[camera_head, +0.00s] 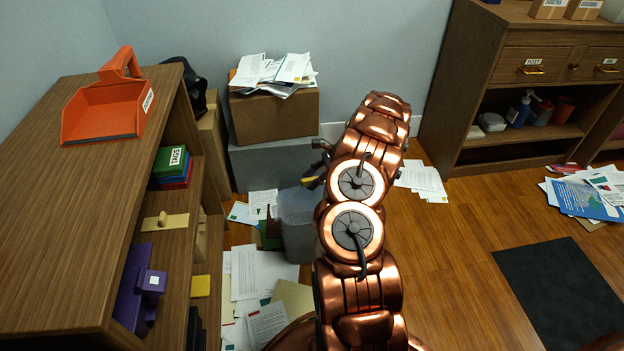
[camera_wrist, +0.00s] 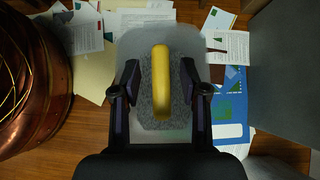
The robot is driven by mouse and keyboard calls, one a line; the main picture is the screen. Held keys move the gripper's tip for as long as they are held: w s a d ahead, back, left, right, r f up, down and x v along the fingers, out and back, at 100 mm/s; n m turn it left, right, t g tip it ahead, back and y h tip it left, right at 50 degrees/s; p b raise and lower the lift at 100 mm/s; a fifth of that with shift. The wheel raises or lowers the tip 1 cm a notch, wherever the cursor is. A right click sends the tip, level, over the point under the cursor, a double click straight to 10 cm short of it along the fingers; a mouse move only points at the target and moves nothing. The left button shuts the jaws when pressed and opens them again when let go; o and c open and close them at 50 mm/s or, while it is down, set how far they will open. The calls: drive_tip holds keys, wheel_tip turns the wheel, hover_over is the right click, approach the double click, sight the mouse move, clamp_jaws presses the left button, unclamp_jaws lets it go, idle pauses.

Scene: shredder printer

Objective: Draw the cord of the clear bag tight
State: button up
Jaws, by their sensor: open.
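The clear bag (camera_head: 298,225) stands on the floor left of my arm in the head view, looking greyish and translucent. The wrist view looks down on its pale, see-through side (camera_wrist: 125,45), with speckled grey stuff (camera_wrist: 149,108) in the middle. A thick yellow bar (camera_wrist: 161,80) lies lengthwise over the grey; it may be the cord's pull, but no thin cord shows. My gripper (camera_wrist: 160,78) is open, with one dark finger on each side of the bar and gaps between. In the head view my gripper (camera_head: 318,165) is partly hidden by my arm, above the bag.
Loose papers (camera_head: 262,275) cover the floor around the bag. A wooden shelf unit (camera_head: 60,210) with an orange dustpan (camera_head: 105,105) stands at left. A cardboard box (camera_head: 275,115) sits on a grey box (camera_head: 270,160) behind. Floor right of my arm is mostly clear, with a dark mat (camera_head: 560,290).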

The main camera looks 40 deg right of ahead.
drive_tip(key=v, duration=1.2)
drive_tip(key=shift+a, duration=0.1)
